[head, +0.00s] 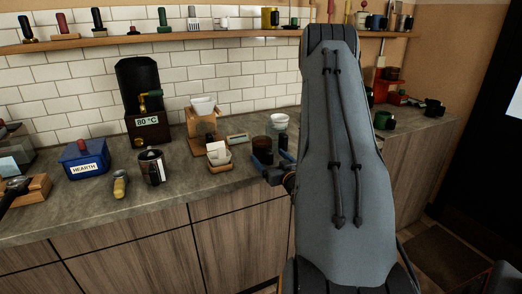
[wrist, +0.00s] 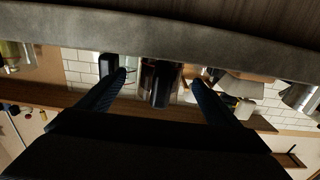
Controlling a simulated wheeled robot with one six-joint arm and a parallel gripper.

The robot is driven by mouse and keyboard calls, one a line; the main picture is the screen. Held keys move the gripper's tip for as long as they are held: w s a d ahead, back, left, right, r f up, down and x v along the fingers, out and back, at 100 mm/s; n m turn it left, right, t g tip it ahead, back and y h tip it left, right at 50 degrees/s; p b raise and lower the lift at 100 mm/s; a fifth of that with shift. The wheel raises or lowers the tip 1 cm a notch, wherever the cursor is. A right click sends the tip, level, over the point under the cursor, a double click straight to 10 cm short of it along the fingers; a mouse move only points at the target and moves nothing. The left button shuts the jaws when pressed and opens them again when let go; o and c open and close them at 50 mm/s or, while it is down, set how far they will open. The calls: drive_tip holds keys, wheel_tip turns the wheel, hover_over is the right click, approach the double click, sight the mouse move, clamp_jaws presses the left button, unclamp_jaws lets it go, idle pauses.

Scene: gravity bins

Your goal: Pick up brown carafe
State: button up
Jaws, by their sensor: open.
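The brown carafe (head: 262,147) is a dark brown, see-through vessel near the front of the grey counter. It stands just beyond my gripper (head: 272,163), which reaches over the counter edge. In the wrist view, which is upside down, the carafe (wrist: 158,88) shows between the two blue fingers of my gripper (wrist: 159,77). The fingers are spread apart with visible gaps on both sides, so the gripper is open and holds nothing. My arm hides the counter to the right of the gripper in the head view.
A small dark item (head: 283,141) stands close right of the carafe, with a white cup (head: 279,121) behind. A tray of pale filters (head: 219,155) and a small scale (head: 237,138) are to the left. A dark-and-silver pot (head: 151,167) stands further left. The wooden shelf (head: 150,40) runs above.

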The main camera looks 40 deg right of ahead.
sight(264, 151)
drive_tip(key=x, duration=0.1)
drive_tip(key=p+x, duration=0.1)
drive_tip(key=x, duration=0.1)
drive_tip(key=shift+w+r+p, duration=0.25)
drive_tip(key=shift+p, duration=0.15)
drive_tip(key=shift+w+d+f, duration=0.1)
drive_tip(key=shift+w+d, duration=0.05)
drive_tip(key=shift+w, duration=0.5)
drive_tip(key=shift+c, duration=0.4)
drive_tip(key=c, duration=1.5)
drive_tip(key=shift+c, duration=1.1)
